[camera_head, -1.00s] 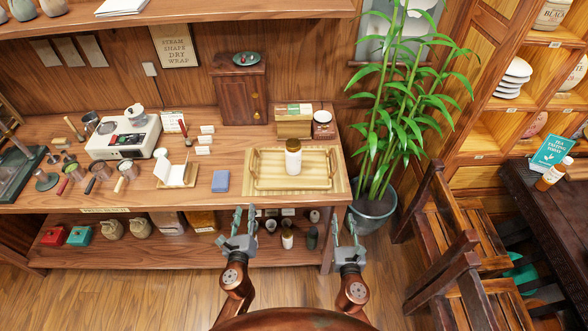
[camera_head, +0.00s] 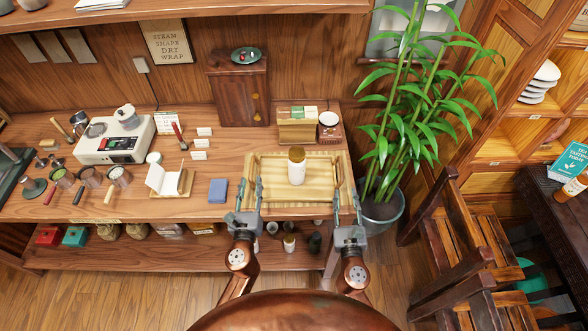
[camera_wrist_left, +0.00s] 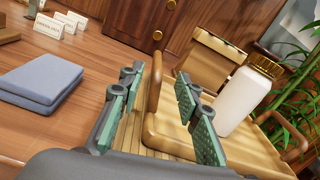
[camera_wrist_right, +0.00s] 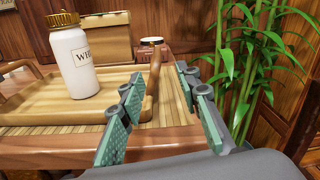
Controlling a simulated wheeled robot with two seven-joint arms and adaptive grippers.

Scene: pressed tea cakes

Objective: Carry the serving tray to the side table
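The wooden serving tray (camera_head: 320,176) lies on a slatted mat at the right end of the workbench. It has a raised handle at each end, and a white bottle (camera_head: 297,172) with a gold cap stands upright on it. My left gripper (camera_head: 249,190) is open at the tray's left end; in the left wrist view the left handle (camera_wrist_left: 154,85) shows between its fingers. My right gripper (camera_head: 346,200) is open at the right end; in the right wrist view the right handle (camera_wrist_right: 154,75) shows between its fingers. I cannot tell whether either gripper touches a handle.
A blue cloth-like block (camera_head: 218,190) lies left of the tray. Boxes (camera_head: 297,126) and a small cabinet (camera_head: 238,90) stand behind it. A potted bamboo (camera_head: 382,208) and wooden chairs (camera_head: 455,245) are to the right. A dark table (camera_head: 535,205) at far right holds a teal sign and a bottle.

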